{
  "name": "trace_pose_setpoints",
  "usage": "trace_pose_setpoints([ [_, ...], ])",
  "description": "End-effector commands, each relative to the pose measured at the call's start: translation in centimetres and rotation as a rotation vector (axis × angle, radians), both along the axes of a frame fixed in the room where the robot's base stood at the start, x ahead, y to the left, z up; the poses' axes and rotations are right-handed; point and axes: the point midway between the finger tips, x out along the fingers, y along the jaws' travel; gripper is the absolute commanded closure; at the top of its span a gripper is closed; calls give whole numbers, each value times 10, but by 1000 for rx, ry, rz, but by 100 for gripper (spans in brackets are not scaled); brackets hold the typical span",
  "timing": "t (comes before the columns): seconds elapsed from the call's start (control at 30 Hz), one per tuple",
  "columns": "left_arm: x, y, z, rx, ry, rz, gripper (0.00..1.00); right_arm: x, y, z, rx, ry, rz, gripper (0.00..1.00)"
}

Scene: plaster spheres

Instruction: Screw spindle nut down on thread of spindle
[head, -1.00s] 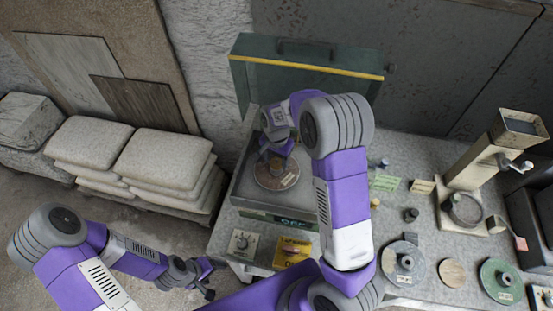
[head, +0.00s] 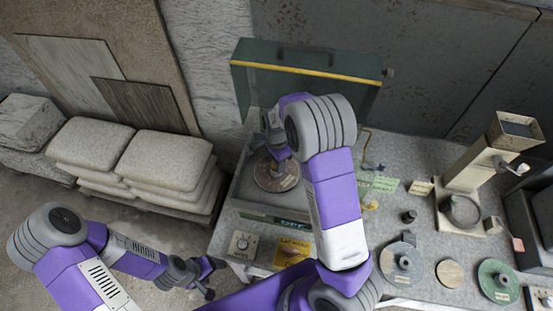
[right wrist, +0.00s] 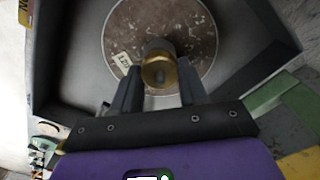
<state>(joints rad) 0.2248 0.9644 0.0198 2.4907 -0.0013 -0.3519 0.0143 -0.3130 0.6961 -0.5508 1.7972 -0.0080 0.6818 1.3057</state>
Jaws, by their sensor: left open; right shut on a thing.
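A reddish-brown disc (head: 270,177) lies flat in the grey machine housing; it also shows in the right wrist view (right wrist: 200,35) with a small label. A brass spindle nut (right wrist: 158,64) is over the disc's middle. My right gripper (right wrist: 160,82) is shut on this nut, one finger on each side. A round grey end shows in the nut's opening; I cannot tell how far the nut sits on the spindle thread. In the head view the right gripper (head: 277,153) is above the disc, and the nut is hidden. My left gripper (head: 208,279) is open and empty, left of the bench.
A green hood with a yellow edge (head: 300,68) stands behind the disc. A dial box (head: 242,245) and yellow sign (head: 291,252) are in front. Grey (head: 401,262) and green (head: 498,280) discs lie at right, near a hand-crank stand (head: 470,180). Stacked sacks (head: 160,158) stand at left.

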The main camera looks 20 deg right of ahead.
Motion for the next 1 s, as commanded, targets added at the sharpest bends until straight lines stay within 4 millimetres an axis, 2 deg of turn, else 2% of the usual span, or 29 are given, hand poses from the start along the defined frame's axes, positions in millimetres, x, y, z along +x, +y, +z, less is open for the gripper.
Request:
trace_pose_setpoints([
  [0.2,0,0,13,0,0,0,27,0,0,2,-1,1,-233,92],
  [0.67,0,0,36,0,0,0,27,0,0,1,-2,1,-637,92],
  [0.77,0,0,41,0,0,0,27,0,0,1,-3,1,-776,92],
  [0.9,0,0,38,0,0,0,27,0,0,-1,-1,-1,-951,92],
  [1.0,0,0,38,0,0,0,27,0,0,-1,-1,-1,-992,92],
])
